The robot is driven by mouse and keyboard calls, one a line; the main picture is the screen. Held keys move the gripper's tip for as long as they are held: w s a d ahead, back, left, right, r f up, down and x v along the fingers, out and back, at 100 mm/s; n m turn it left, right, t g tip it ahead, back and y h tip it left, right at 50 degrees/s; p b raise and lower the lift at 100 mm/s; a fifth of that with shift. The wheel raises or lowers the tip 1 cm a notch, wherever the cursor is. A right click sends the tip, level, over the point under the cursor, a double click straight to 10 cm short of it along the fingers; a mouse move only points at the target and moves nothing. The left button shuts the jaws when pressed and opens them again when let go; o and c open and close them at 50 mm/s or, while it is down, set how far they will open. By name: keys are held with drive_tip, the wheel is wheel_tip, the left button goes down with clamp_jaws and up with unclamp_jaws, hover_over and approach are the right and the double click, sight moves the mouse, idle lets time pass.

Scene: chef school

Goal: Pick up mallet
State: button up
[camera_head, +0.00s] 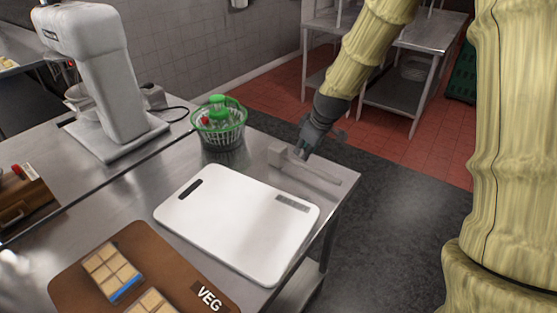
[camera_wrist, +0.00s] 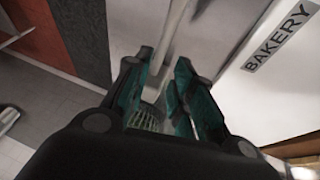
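The mallet (camera_head: 318,174) is a grey metal tool lying near the far right edge of the steel table, beyond the white board. Its blocky head is at the left and its handle runs right. My gripper (camera_head: 302,152) points down at the mallet near its head. In the wrist view, the fingers of my gripper (camera_wrist: 160,68) are apart, with the mallet's handle (camera_wrist: 172,30) running up between them. A ridged, grid-like surface shows low between the fingers. I cannot tell whether the fingers touch the mallet.
A white cutting board (camera_head: 235,225) lies close to the mallet; its "BAKERY" label (camera_wrist: 283,33) shows in the wrist view. A green basket (camera_head: 219,125) stands left of the mallet. A stand mixer (camera_head: 95,80) and brown "VEG" board (camera_head: 75,275) are further left. The table edge is close.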

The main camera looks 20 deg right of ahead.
sight(295, 161)
drive_tip(key=x, duration=0.2)
drive_tip(key=a+p+x, duration=0.1)
drive_tip(key=x, duration=0.1)
drive_tip(key=shift+w+r, duration=0.15)
drive_tip(key=shift+w+d+f, duration=0.1)
drive_tip(key=shift+w+f, duration=0.1)
drive_tip(key=shift+f, duration=0.45)
drive_tip(key=shift+w+p+x, duration=0.15)
drive_tip(key=shift+p+x, duration=0.35)
drive_tip(key=shift+x, duration=0.3)
drive_tip(key=shift+w+p+x, duration=0.15)
drive_tip(key=shift+p+x, duration=0.35)
drive_tip(key=shift+x, duration=1.3)
clamp_jaws()
